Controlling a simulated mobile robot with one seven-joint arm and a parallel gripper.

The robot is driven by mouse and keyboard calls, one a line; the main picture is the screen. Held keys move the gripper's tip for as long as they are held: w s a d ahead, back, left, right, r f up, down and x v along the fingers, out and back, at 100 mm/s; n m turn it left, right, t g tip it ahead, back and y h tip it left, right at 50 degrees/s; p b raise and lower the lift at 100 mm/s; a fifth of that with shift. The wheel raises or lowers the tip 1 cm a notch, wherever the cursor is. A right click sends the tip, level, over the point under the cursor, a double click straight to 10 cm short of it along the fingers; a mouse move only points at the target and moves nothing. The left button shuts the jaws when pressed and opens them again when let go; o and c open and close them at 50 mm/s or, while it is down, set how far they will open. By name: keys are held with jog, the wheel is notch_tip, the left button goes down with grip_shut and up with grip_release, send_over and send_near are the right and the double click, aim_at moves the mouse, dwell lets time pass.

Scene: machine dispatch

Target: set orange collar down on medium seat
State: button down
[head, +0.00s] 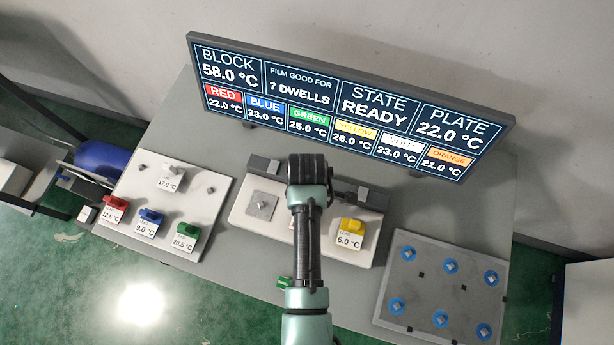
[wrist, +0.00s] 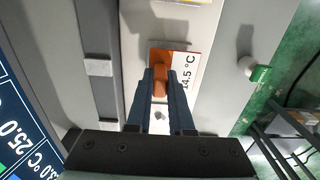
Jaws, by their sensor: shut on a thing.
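The orange collar (wrist: 160,55) shows in the wrist view as an orange plate with an upright orange grip and a white label reading 14.5 °C. My gripper (wrist: 160,84) is shut on that grip. The collar is over or on a pale block; contact below it cannot be told. In the head view my arm hides the gripper and collar in front of the middle fixture (head: 236,217). A grey square plate with a peg (head: 261,204) lies on its left. Which seat is the medium one cannot be told.
A yellow collar (head: 351,226) sits on the fixture's right. The left board (head: 190,210) holds red (head: 115,204), blue (head: 150,217), green (head: 186,232) and white (head: 168,178) collars. A plate with blue rings (head: 390,308) is at right. A small green part (head: 284,283) lies in front.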

jog(key=shift+f, duration=0.3)
jog(key=c, duration=0.7)
grip_release()
jog(key=shift+r, duration=0.15)
notch_tip(320, 180, up, 13)
jog(key=shift+f+b, duration=0.1)
jog(key=shift+b, duration=0.3)
jog(key=shift+w, duration=0.1)
